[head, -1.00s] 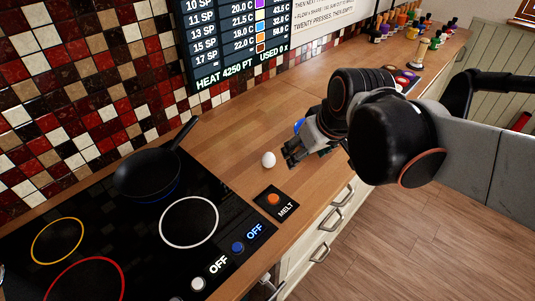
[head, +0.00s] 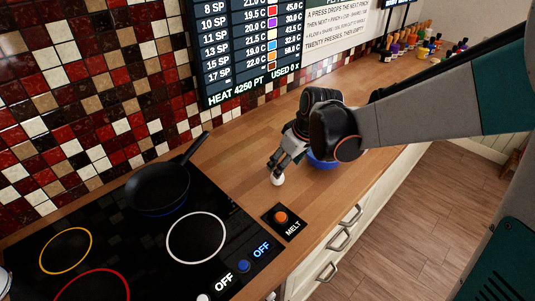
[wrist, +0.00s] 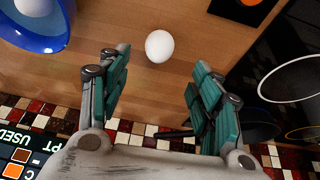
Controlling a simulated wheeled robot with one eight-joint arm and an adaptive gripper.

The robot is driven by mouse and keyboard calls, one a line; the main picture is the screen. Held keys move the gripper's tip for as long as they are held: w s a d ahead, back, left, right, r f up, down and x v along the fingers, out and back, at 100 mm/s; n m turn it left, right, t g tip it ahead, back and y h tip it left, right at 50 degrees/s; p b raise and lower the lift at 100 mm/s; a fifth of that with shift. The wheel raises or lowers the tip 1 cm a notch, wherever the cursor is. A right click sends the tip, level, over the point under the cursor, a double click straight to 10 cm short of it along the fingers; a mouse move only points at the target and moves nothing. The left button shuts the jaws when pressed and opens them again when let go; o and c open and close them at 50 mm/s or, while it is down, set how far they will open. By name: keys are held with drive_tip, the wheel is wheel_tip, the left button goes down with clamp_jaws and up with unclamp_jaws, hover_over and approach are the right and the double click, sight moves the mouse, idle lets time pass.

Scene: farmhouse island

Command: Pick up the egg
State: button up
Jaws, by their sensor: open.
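A white egg (head: 277,179) lies on the wooden counter between the stove and a blue bowl. Whether a finger touches the egg cannot be told.
The blue bowl (head: 322,163) holds another white, egg-like object (wrist: 33,5). A black stove (head: 120,245) carries a dark pan (head: 157,190). An orange MELT button (head: 281,217) sits at the counter's front. Several small coloured bottles (head: 434,45) stand far right.

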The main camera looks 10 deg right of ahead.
drive_tip(key=x, duration=0.3)
drive_tip(key=shift+w+f+b, duration=0.1)
drive_tip(key=shift+f+b, duration=0.15)
drive_tip(key=shift+b, duration=0.15)
drive_tip(key=b+x, duration=0.2)
drive_tip(key=x, duration=0.3)
drive_tip(key=shift+d+f+b, duration=0.15)
drive_tip(key=shift+f+b, duration=0.05)
drive_tip(key=shift+b, duration=0.1)
drive_tip(key=shift+s+r, duration=0.1)
drive_tip(key=shift+s, duration=0.1)
drive_tip(key=c, duration=1.2)
